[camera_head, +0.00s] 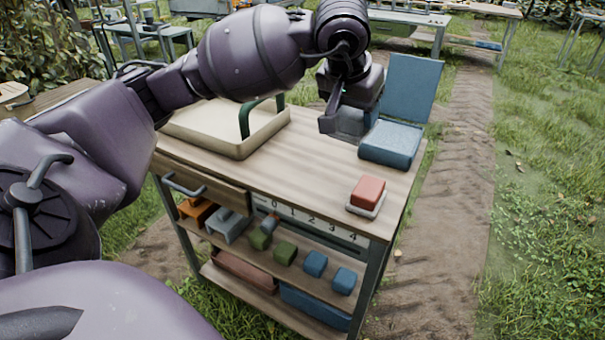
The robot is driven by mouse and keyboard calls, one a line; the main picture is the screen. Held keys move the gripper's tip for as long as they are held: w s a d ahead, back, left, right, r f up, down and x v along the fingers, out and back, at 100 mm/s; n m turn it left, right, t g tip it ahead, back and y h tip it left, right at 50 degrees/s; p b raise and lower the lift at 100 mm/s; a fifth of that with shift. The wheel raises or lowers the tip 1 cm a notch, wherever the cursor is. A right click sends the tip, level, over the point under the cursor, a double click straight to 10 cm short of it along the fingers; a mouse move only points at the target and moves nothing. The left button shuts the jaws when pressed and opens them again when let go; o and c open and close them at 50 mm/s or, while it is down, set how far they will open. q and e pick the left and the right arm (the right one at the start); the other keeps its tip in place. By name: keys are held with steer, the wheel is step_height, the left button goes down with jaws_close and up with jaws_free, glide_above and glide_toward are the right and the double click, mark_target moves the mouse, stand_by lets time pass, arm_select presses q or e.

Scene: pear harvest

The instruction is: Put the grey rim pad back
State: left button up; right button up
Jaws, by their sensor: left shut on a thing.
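My left gripper (346,122) reaches over the back of the wooden workbench (300,165), just left of a blue box (391,143). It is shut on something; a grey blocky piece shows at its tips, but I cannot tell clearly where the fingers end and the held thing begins. The box's blue lid (412,88) stands upright. A red block (368,189) sits on a pale grey base (365,208) near the bench's front right corner. I cannot pick out the grey rim pad with certainty. My right gripper is not in view.
A beige tray (236,149) with a green handle (246,118) stands on the bench's left part. A number strip (308,220) runs along the front edge. Orange, grey, green and blue blocks lie on the shelf below. The bench top's middle is clear.

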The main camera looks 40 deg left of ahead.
arm_select(q)
steer(key=a+r+n+p, duration=0.1)
steer(key=a+r+p, duration=0.25)
steer(key=a, duration=0.45)
steer(key=shift+g, duration=0.3)
step_height(320, 180, down, 16)
steer(key=shift+w+a+f+b, duration=0.1)
steer(key=shift+f+b, duration=0.05)
steer(key=shift+b, duration=0.55)
steer(key=shift+f, duration=0.65)
step_height(320, 180, down, 3)
steer(key=shift+f+b, duration=0.15)
steer(key=shift+b, duration=0.15)
steer(key=shift+f, duration=0.1)
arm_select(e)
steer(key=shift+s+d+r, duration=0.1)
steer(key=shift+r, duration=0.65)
arm_select(q)
steer(key=shift+y, duration=0.3)
